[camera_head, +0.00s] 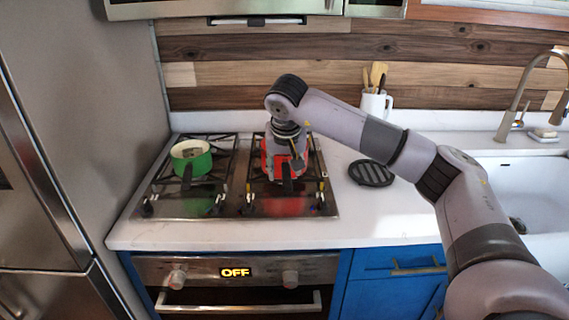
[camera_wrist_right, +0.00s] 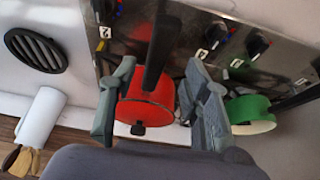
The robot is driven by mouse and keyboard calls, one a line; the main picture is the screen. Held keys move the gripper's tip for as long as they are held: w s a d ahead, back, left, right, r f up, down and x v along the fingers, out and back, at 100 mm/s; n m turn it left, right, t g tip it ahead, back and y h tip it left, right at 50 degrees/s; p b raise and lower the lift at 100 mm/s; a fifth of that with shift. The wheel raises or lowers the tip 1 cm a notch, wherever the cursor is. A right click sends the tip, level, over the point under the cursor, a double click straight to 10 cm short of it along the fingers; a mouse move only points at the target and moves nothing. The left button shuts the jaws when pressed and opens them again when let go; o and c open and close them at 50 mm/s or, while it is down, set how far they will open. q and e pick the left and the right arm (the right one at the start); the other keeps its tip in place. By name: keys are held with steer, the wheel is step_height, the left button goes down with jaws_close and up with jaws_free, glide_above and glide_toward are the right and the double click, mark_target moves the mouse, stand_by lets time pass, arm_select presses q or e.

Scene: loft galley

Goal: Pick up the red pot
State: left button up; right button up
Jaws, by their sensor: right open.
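The red pot (camera_head: 279,162) sits on the right part of the gas stove, its dark handle toward the front edge. It also shows in the right wrist view (camera_wrist_right: 146,113), with the black handle running to the top. My right gripper (camera_head: 287,158) is above the pot and pointing down, partly hiding it in the head view. In the right wrist view its two grey fingers (camera_wrist_right: 159,104) are open, one on either side of the pot. Whether they touch it I cannot tell. My left gripper is not in view.
A green pot (camera_head: 192,158) stands on the left part of the stove (camera_head: 230,208). A round black trivet (camera_head: 371,173) and a white utensil holder (camera_head: 376,106) are to the right, before the sink (camera_head: 525,195). The counter front is clear.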

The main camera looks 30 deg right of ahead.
mark_target(287, 174)
steer(key=x, duration=0.1)
steer(key=p+x, duration=0.1)
steer(key=x, duration=0.2)
steer(key=shift+w+d+f, duration=0.1)
steer(key=shift+d+f, duration=0.05)
steer(key=shift+d, duration=0.25)
jaws_close()
stand_by(0.4)
steer(key=shift+w, duration=0.1)
